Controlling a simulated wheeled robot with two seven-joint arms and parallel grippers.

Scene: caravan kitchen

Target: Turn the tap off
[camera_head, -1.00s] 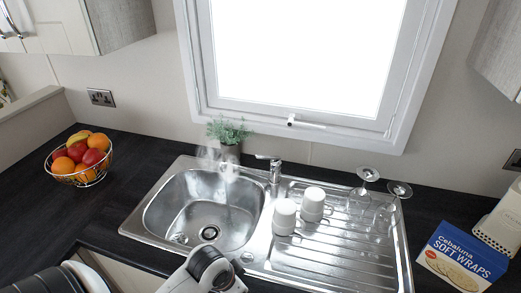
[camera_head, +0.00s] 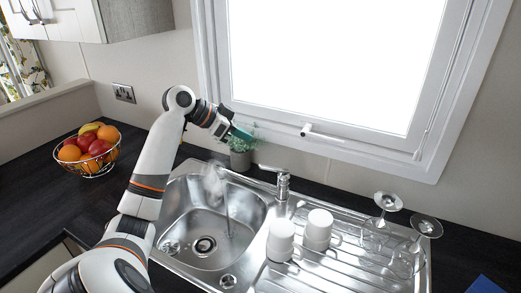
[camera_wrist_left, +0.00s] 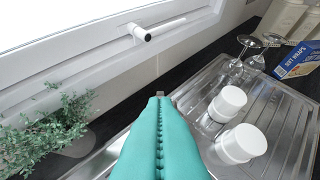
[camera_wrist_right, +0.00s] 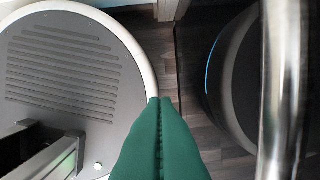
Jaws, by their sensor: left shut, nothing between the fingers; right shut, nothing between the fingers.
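The chrome tap (camera_head: 283,187) stands at the back of the steel sink, its spout reaching left over the bowl. A thin stream of water (camera_head: 228,215) falls into the bowl, with steam beside it. My left gripper (camera_head: 243,133), with teal fingers, is shut and empty, above and left of the tap, in front of the plant. In the left wrist view its fingers (camera_wrist_left: 160,100) point toward a small grey piece just past the tips, perhaps the tap's top; the rest is hidden. My right gripper (camera_wrist_right: 160,103) is shut and empty, low over the floor.
A potted plant (camera_head: 240,155) stands behind the sink under the window. White cups (camera_head: 281,240) and upturned glasses (camera_head: 388,202) stand on the drainer (camera_head: 340,265). A fruit basket (camera_head: 90,152) is at left. A metal bar (camera_wrist_right: 281,90) runs beside my right gripper.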

